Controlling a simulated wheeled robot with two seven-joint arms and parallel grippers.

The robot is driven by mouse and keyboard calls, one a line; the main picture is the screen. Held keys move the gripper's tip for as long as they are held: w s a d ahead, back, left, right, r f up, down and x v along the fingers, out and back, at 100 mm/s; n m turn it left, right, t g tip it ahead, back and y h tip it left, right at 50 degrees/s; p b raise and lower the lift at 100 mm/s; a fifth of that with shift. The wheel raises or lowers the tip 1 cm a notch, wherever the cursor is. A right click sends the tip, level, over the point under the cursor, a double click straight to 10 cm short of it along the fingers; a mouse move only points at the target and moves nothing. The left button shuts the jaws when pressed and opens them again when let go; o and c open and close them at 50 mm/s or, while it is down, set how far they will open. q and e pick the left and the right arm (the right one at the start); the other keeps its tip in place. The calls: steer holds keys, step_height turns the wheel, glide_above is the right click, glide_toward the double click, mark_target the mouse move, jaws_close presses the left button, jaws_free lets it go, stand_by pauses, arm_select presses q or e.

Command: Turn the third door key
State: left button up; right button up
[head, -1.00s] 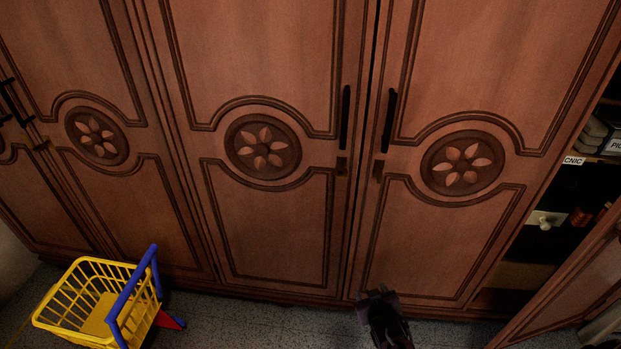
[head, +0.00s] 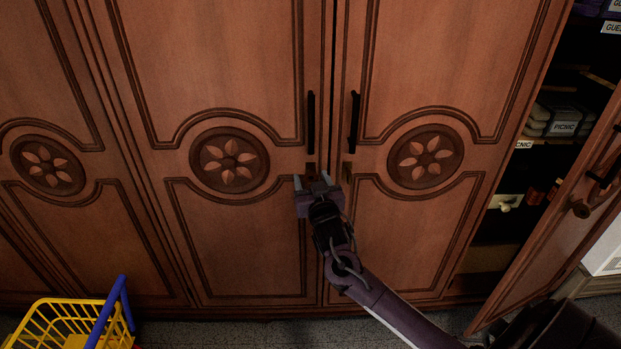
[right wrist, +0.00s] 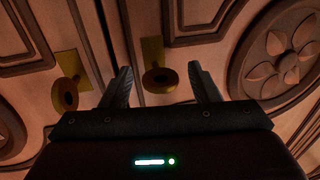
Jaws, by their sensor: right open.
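My right gripper (head: 313,178) is open, with its fingers pointing at the wardrobe. The right wrist view shows a round brass key (right wrist: 157,78) between the open fingers (right wrist: 160,85), with a visible gap on each side. A second brass key (right wrist: 65,92) is outside the fingers, on the neighbouring door. My left gripper is out of view.
Black vertical handles (head: 310,122) and (head: 354,122) stick out above the keys. An open door (head: 560,225) swings out at the right beside dark shelves. A yellow toy cart (head: 65,325) stands on the floor at lower left.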

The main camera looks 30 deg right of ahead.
steer(key=shift+w+d, duration=0.2)
steer(key=shift+w, duration=0.2)
